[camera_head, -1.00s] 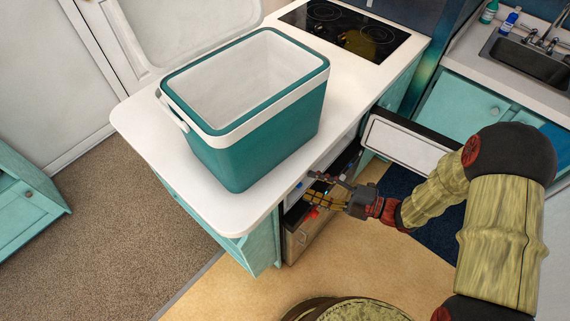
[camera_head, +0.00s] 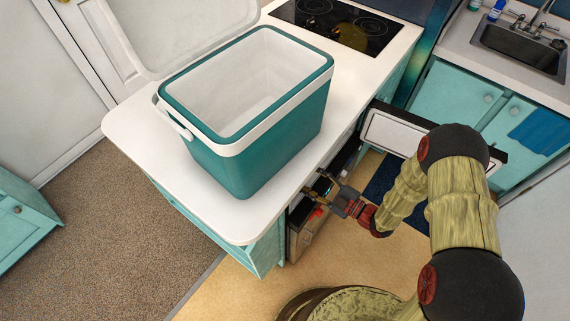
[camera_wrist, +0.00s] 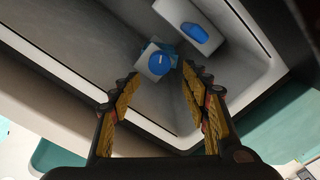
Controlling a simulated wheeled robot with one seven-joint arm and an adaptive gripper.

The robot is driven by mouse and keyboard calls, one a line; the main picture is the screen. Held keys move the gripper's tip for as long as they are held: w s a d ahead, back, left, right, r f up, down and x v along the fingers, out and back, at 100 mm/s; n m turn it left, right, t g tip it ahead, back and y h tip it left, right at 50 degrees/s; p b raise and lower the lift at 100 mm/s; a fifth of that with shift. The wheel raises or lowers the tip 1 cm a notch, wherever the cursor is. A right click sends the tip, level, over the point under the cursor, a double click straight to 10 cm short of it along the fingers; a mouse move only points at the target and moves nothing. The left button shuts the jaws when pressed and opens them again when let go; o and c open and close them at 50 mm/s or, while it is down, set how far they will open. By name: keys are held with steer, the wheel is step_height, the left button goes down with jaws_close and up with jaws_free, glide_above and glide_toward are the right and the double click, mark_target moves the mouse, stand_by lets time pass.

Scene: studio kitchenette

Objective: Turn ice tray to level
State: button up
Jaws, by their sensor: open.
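In the wrist view, a small pale block with a round blue dial-like face (camera_wrist: 159,62) shows inside an open compartment. A white holder with a blue rounded part (camera_wrist: 195,32) is just beyond it, to the upper right. I cannot tell for sure which of these is the ice tray, or its tilt. My gripper (camera_wrist: 165,88) is open, with its fingers on either side below the blue dial and nothing clearly between them. In the head view, my gripper (camera_head: 320,187) is at the mouth of the compartment under the counter, and the compartment's inside is mostly hidden.
A teal cooler (camera_head: 255,140) with its lid open stands on the white counter (camera_head: 225,215) above the compartment. An open appliance door (camera_head: 395,132) stands to the right of my gripper, close to my arm. A drawer-like front (camera_head: 305,235) lies just below my gripper. Floor at left is clear.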

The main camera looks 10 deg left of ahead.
steer(key=shift+b+x, duration=1.35)
steer(key=shift+x, duration=2.5)
steer(key=c, duration=0.3)
steer(key=c, duration=0.7)
steer(key=shift+c, duration=0.8)
